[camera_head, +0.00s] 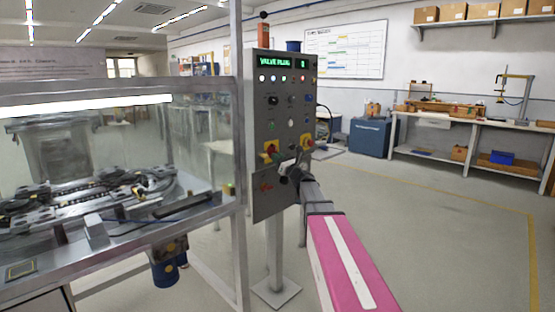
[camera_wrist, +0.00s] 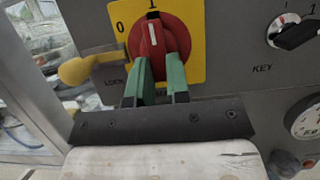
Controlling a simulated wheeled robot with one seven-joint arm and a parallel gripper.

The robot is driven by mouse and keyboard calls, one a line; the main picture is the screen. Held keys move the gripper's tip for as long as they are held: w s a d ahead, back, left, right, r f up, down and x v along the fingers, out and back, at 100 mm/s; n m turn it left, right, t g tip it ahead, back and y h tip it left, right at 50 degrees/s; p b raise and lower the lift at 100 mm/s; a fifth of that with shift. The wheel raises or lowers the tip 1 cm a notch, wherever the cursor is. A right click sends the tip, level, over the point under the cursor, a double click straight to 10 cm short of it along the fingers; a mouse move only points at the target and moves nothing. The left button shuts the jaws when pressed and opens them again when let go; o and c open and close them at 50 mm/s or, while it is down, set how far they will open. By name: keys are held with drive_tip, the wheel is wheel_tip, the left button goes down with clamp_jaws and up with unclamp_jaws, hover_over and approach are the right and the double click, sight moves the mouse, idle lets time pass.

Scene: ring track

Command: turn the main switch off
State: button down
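The main switch (camera_wrist: 152,38) is a red rotary knob on a yellow plate marked 0 at left and 1 at top. Its white line points up to the 1. It also shows on the grey panel in the head view (camera_head: 270,147), small. My gripper (camera_wrist: 162,72) has its two green fingers close together, one on each side of the knob's lower handle, with little gap between. The exact contact is partly hidden by the fingers. In the head view my gripper (camera_head: 284,163) reaches the lower part of the panel.
A yellow lever (camera_wrist: 84,70) by the word LOCK sits left of the knob. A KEY switch (camera_wrist: 296,32) and a gauge (camera_wrist: 308,122) are at right. The glass-walled machine (camera_head: 100,180) stands left of the panel (camera_head: 268,204). Open floor (camera_head: 440,240) lies to the right.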

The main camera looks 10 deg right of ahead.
drive_tip(key=shift+w+n, duration=0.1)
drive_tip(key=shift+n, duration=0.2)
drive_tip(key=shift+w+d+r+n+g+y, duration=0.3)
drive_tip(key=shift+n+g, duration=1.15)
drive_tip(key=shift+n, duration=2.2)
drive_tip(key=shift+w+d+r+n+g+y, duration=0.1)
drive_tip(key=shift+d+r+n+g+y, duration=0.25)
drive_tip(key=shift+n+g, duration=2.15)
drive_tip(key=shift+w+d+r+n+g+y, duration=0.2)
drive_tip(key=shift+r+n+g+y, duration=0.2)
drive_tip(key=shift+n, duration=4.35)
drive_tip(key=c, duration=1.1)
unclamp_jaws()
drive_tip(key=shift+a, duration=0.1)
drive_tip(key=shift+s, duration=0.1)
